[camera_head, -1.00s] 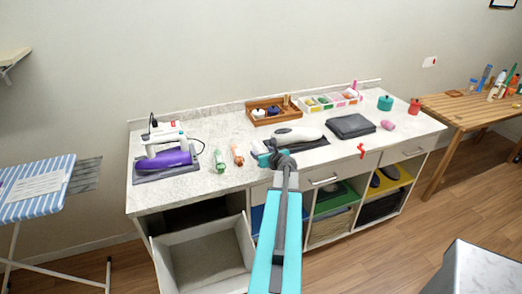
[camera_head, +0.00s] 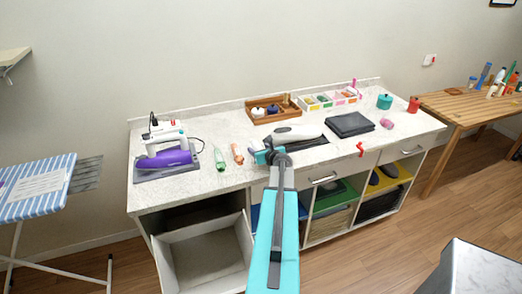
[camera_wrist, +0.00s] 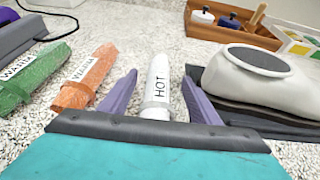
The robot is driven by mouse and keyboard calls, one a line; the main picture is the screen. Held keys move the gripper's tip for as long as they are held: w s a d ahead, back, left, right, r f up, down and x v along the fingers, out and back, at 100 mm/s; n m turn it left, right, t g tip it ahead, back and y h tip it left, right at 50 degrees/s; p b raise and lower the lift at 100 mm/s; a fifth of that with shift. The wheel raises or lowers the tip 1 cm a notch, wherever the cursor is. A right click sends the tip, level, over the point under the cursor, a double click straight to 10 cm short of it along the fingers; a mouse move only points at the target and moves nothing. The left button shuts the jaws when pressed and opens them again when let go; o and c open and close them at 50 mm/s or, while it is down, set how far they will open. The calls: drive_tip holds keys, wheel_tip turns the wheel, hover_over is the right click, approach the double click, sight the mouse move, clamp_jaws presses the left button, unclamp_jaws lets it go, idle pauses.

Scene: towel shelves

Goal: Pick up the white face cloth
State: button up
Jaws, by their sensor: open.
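The white face cloth (camera_wrist: 158,82) is a rolled white cloth with a band and the word HOT, lying on the speckled counter in the wrist view. My gripper (camera_wrist: 152,85) is open, with one purple finger on each side of the roll. I cannot tell whether the fingers touch it. An orange rolled cloth (camera_wrist: 88,77) and a green rolled cloth (camera_wrist: 38,80), both with labels, lie to the left.
A white device (camera_wrist: 262,80) on a dark mat stands close to the right of my gripper. A wooden tray (camera_head: 256,121) lies behind. An open drawer (camera_head: 174,258) juts out below the counter.

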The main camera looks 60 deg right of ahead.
sight(260, 147)
drive_tip(key=c, duration=1.2)
drive_tip(key=shift+o, duration=0.2)
drive_tip(key=shift+r, duration=0.1)
drive_tip(key=shift+r+b, duration=0.5)
drive_tip(key=shift+r, duration=0.9)
drive_tip(key=shift+s+a+r, duration=0.15)
drive_tip(key=shift+s+r, duration=0.05)
drive_tip(key=shift+r, duration=0.1)
drive_tip(key=s+a+b, duration=0.1)
drive_tip(key=s+a, duration=0.1)
drive_tip(key=s, duration=0.1)
drive_tip(key=s+a+b, duration=0.1)
drive_tip(key=s+a, duration=0.1)
drive_tip(key=s, duration=0.1)
drive_tip(key=s+a+r+b, duration=0.1)
drive_tip(key=s+a+b, duration=0.1)
drive_tip(key=s+a, duration=0.1)
drive_tip(key=shift+s, duration=0.3)
drive_tip(key=shift+s+r, duration=0.1)
drive_tip(key=shift+s, duration=0.3)
drive_tip(key=shift+r+p, duration=0.1)
drive_tip(key=shift+p, duration=0.9)
drive_tip(key=p, duration=0.3)
drive_tip(key=shift+s+a+r, duration=0.15)
drive_tip(key=shift+s+a, duration=0.05)
drive_tip(key=shift+s, duration=0.1)
